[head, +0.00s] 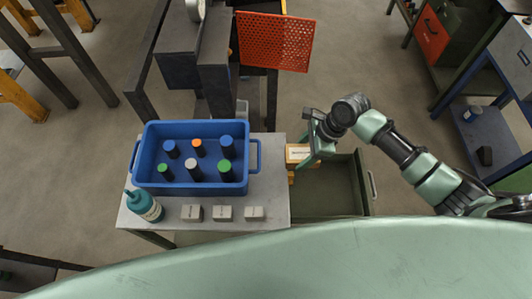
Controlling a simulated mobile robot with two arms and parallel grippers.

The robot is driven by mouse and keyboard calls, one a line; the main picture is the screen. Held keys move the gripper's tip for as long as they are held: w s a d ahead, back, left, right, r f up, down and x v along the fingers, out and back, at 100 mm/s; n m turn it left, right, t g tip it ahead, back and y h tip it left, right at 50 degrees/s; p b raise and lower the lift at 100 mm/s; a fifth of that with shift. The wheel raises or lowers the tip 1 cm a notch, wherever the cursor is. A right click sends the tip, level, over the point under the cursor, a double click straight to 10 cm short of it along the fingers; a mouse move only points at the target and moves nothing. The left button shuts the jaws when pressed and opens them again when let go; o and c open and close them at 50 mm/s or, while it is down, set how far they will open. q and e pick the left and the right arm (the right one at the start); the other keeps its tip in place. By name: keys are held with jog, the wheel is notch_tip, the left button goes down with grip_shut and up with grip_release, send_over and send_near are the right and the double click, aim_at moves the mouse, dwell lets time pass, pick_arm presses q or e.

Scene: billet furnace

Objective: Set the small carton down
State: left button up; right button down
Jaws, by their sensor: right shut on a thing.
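The small carton (298,153), tan with a pale label, is at the right edge of the table. My right gripper (310,148) is shut on it, with the arm coming in from the right. The carton shows over the back left corner of the open drawer (335,192); I cannot tell its height above the drawer floor. Part of the carton is hidden behind the gripper. Another orange-tan patch shows just below the carton, too small to identify. My left gripper is not in view.
A blue bin (142,178) with several capped bottles stands on the grey table (270,190). A teal bottle (144,206) and three small grey blocks (222,213) are along its front. A red perforated panel (273,41) stands behind. Most of the drawer floor looks clear.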

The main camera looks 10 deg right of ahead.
aim_at(264, 162)
jog(key=a, duration=0.2)
jog(key=w+a+p, duration=0.1)
jog(key=a, duration=0.2)
jog(key=shift+w+a+r, duration=0.15)
jog(key=shift+a, duration=0.6)
jog(key=a, duration=0.2)
jog(key=shift+w+a+p, duration=0.35)
jog(key=shift+a+p, duration=0.05)
jog(key=shift+x, duration=0.8)
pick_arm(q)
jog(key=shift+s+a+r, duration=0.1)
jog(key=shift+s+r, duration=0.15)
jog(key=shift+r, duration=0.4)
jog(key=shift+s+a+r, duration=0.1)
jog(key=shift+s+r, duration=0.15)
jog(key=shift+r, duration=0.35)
pick_arm(e)
jog(key=shift+d, duration=0.1)
jog(key=shift+c, duration=2.1)
grip_release()
jog(key=shift+f, duration=0.25)
